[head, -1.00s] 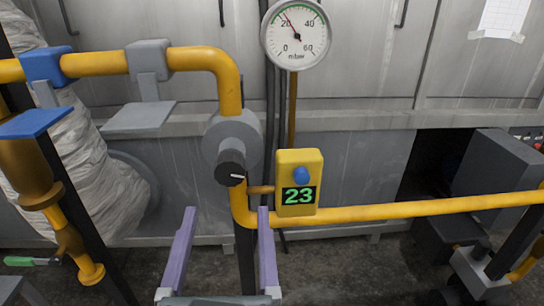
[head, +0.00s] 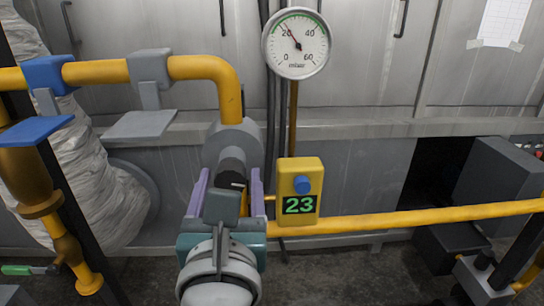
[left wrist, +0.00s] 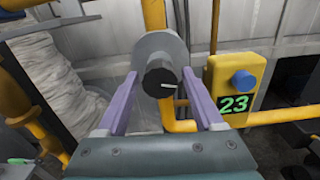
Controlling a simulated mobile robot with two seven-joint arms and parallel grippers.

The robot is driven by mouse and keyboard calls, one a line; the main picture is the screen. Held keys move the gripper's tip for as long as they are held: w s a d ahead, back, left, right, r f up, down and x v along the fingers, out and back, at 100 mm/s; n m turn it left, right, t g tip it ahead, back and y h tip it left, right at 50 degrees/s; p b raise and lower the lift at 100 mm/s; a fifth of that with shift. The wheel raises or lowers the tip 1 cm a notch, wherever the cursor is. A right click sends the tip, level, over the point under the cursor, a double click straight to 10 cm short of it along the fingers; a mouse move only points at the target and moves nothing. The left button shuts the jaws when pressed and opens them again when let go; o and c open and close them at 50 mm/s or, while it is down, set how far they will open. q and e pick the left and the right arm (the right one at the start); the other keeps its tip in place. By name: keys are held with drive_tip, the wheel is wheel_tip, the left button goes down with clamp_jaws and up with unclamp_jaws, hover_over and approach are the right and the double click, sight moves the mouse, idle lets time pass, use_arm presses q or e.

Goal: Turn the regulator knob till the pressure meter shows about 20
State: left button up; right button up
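The black regulator knob (head: 232,166) sits on a grey round regulator body (head: 234,138) on the yellow pipe. In the left wrist view, the knob (left wrist: 161,80) has a white mark pointing right. My left gripper (head: 227,181) is open, its purple fingers on either side of the knob, with visible gaps in the left wrist view (left wrist: 159,77). The dial pressure meter (head: 297,43) has its needle slightly past 20. The yellow digital box (head: 299,175) shows 23; it also appears in the left wrist view (left wrist: 232,72). My right gripper is not in view.
A yellow pipe (head: 420,219) runs right from the regulator. The digital box stands close to the right of my left gripper. Blue and grey clamps (head: 150,65) hold the upper pipe. A wrapped duct (head: 95,185) is at left.

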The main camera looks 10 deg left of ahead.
use_arm(q)
clamp_jaws()
drive_tip(key=shift+f+n+b, duration=0.25)
drive_tip(key=shift+n+b, duration=0.55)
drive_tip(key=shift+n, duration=0.2)
drive_tip(key=shift+r+n, duration=0.2)
drive_tip(key=shift+n, duration=0.7)
drive_tip(key=shift+o, duration=1.2)
unclamp_jaws()
drive_tip(key=shift+s, duration=0.1)
drive_tip(key=v, duration=1)
drive_tip(key=shift+a+r, duration=0.1)
drive_tip(key=shift+r, duration=0.05)
